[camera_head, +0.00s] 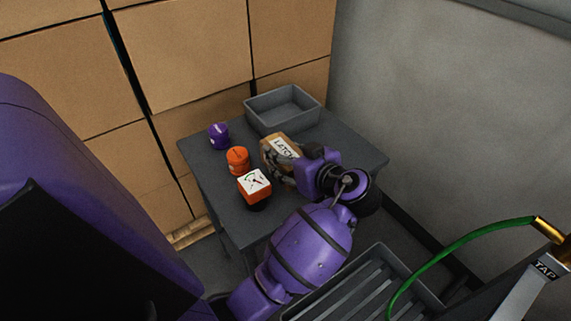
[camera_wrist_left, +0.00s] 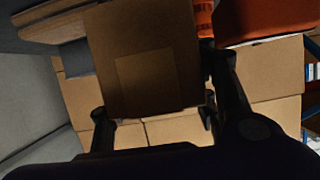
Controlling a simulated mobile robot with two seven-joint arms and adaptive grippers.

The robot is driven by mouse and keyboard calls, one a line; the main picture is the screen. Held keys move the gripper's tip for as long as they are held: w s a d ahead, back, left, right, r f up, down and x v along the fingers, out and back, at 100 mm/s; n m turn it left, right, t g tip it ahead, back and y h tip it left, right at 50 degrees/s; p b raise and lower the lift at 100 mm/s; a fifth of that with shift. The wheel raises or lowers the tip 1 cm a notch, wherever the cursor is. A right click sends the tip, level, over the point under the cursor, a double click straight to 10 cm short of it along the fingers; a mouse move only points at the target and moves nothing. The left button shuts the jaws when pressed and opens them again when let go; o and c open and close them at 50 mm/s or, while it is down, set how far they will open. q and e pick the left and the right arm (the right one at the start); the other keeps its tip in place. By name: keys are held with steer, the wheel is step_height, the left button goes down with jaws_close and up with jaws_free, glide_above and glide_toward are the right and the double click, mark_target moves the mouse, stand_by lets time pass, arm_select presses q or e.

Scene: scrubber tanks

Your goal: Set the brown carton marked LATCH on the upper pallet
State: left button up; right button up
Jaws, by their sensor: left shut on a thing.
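The brown carton marked LATCH (camera_head: 269,150) is at the middle of the dark grey table (camera_head: 225,195), its white label facing up. My left gripper (camera_head: 291,167) is shut on it from the right side. In the left wrist view the carton (camera_wrist_left: 150,55) fills the space between the two dark fingers of my left gripper (camera_wrist_left: 155,115). I cannot tell whether the carton touches the table top. No pallet is clearly recognisable as the upper one. My right gripper is not in view.
An orange gauge block (camera_head: 255,184), an orange pot (camera_head: 238,160) and a purple pot (camera_head: 219,136) stand left of the carton. A grey open bin (camera_head: 284,123) sits behind it. Stacked boxes (camera_head: 190,50) stand behind. A grey slatted tray (camera_head: 372,257) and green hose (camera_head: 450,250) are in front.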

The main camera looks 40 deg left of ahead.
arm_select(q)
steer(key=shift+f, duration=2.5)
steer(key=shift+f, duration=0.1)
steer(key=o, duration=1.4)
